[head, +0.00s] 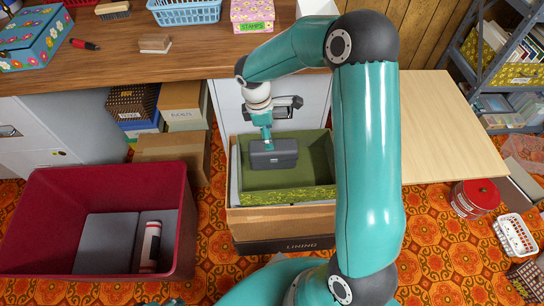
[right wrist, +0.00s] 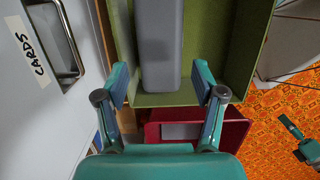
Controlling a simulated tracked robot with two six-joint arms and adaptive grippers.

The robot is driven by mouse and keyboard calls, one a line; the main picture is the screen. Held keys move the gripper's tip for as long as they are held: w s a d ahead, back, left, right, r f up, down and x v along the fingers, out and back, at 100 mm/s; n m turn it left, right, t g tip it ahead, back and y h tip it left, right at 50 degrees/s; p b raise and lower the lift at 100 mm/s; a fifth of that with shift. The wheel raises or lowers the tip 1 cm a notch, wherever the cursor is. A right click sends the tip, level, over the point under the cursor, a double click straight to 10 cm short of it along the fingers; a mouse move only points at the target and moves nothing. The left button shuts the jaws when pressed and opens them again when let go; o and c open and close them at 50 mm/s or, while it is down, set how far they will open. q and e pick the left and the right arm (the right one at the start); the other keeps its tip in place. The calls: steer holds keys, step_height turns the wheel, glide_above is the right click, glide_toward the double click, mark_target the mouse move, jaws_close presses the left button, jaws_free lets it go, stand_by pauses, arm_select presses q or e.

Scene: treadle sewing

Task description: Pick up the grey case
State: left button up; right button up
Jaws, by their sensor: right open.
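The grey case (head: 273,153) is a dark grey box inside the green-lined box (head: 318,165), near its left side. In the right wrist view the case (right wrist: 160,40) runs up from between the fingertips. My right gripper (head: 267,135) reaches down to the case from above. In the right wrist view it is open (right wrist: 161,84), with one finger on each side of the case's near end and visible gaps. A teal part at the right edge of the right wrist view seems to be my left gripper (right wrist: 301,141); its jaws cannot be made out.
A red crate (head: 50,190) with a grey block and a white-and-red roll stands left of the green box. A wooden counter (head: 190,65) lies behind, with a stamps box (head: 252,12) on it. A white drawer front labelled CARDS (right wrist: 40,75) is close to my right gripper.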

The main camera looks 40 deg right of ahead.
mark_target(274, 151)
steer(key=f, duration=0.4)
steer(key=shift+s+d+b, duration=0.25)
steer(key=shift+b, duration=0.1)
steer(key=f, duration=0.1)
steer(key=f+b, duration=0.1)
steer(key=f, duration=0.1)
steer(key=d+f, duration=0.1)
steer(key=f, duration=0.1)
steer(key=shift+s+f+b, duration=0.1)
steer(key=shift+s+b, duration=0.25)
steer(key=c, duration=1)
